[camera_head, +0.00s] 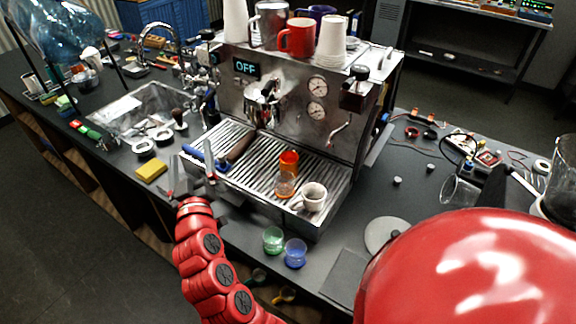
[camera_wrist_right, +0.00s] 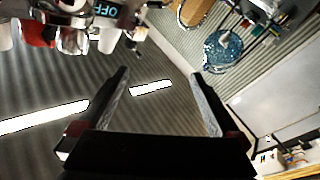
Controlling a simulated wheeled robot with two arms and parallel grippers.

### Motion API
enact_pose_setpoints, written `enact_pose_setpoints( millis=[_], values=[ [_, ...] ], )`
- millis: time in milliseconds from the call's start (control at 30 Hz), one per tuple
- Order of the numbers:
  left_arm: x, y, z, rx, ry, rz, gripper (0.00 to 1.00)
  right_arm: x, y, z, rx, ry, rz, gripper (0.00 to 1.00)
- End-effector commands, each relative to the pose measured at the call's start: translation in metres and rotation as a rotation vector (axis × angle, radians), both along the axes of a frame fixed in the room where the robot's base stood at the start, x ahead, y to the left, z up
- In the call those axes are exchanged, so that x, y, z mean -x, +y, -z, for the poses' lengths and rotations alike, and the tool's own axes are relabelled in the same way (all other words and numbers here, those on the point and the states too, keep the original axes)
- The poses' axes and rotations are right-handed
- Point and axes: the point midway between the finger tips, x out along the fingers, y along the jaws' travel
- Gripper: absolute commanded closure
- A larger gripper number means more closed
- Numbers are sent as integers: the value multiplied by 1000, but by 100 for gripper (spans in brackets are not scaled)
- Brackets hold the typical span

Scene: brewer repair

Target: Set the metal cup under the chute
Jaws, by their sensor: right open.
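The metal cup (camera_head: 270,24) stands on top of the espresso machine (camera_head: 290,75), between a white cup and a red mug; it seems to show upside down in the right wrist view (camera_wrist_right: 73,40). A spout unit (camera_head: 262,100) juts from the machine's front under the OFF display; I cannot tell for sure whether this is the chute. My right gripper (camera_head: 190,153) is open and empty, beside the left end of the drip tray, well below and left of the cup. Its spread fingers show in the right wrist view (camera_wrist_right: 158,88). My left gripper is not in view.
The drip tray (camera_head: 240,172) holds an orange cup (camera_head: 289,160), a white mug (camera_head: 311,196) and a dark-handled tool (camera_head: 238,148). Green (camera_head: 273,240) and blue (camera_head: 295,253) glasses stand in front. A yellow sponge (camera_head: 151,170) and sink (camera_head: 150,105) lie left.

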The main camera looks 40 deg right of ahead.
Motion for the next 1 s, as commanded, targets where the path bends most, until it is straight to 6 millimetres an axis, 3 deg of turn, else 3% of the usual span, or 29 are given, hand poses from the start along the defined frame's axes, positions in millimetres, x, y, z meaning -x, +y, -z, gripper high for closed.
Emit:
enact_pose_setpoints(
  millis=[67, 200, 300, 433, 633, 1000],
  values=[
    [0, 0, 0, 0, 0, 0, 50, 21, -34, -10, -116, 26, 157, 1],
    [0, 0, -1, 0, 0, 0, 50, 71, -84, 0, -360, 79, 406, 1],
    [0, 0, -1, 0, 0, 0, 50, 103, -101, 14, -515, 111, 525, 1],
    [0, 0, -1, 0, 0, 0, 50, 129, -109, 31, -643, 145, 611, 1],
    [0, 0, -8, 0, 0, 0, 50, 130, -123, 41, -683, 159, 646, 1],
    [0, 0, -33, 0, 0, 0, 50, 92, -179, 64, -680, 158, 645, 1]
  ],
)
